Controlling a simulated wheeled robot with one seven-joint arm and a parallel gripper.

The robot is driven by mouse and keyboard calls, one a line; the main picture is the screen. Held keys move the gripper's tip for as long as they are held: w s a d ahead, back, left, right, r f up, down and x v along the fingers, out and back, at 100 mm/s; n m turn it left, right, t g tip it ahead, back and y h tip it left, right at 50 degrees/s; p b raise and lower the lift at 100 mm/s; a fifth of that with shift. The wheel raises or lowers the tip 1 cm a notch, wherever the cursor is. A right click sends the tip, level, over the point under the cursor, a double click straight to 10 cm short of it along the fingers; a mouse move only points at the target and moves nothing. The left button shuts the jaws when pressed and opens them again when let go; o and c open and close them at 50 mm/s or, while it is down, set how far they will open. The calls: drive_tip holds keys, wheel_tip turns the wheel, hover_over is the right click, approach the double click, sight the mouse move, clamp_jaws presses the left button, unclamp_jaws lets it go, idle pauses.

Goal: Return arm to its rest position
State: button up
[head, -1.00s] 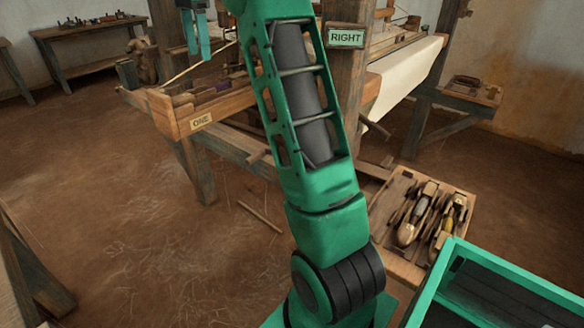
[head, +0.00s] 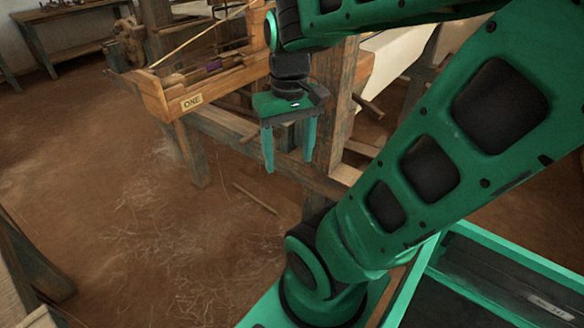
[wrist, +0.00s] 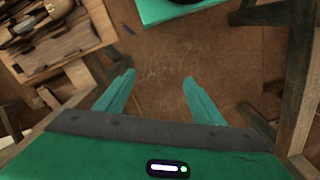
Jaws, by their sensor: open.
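My gripper (head: 290,160) hangs from my green arm in the head view, fingers pointing down, in front of the loom's wooden post. Its two teal fingers are apart with nothing between them. In the wrist view, the open fingers of my gripper (wrist: 157,85) point at bare brown floor. My folded arm covers the right half of the head view and hides much of the loom behind it.
A tray (wrist: 85,38) with a shuttle (wrist: 28,22) shows at the wrist view's upper left. A bench (head: 75,38) stands at the back left. The floor (head: 120,215) at left is open.

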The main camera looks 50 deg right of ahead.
drive_tip(key=shift+s+a+f+m, duration=0.3)
drive_tip(key=shift+s+f, duration=0.3)
drive_tip(key=shift+s, duration=0.15)
drive_tip(key=shift+s+a+f+m, duration=0.15)
drive_tip(key=shift+s+f+m, duration=0.15)
drive_tip(key=shift+s+f, duration=0.35)
drive_tip(key=shift+r, duration=0.1)
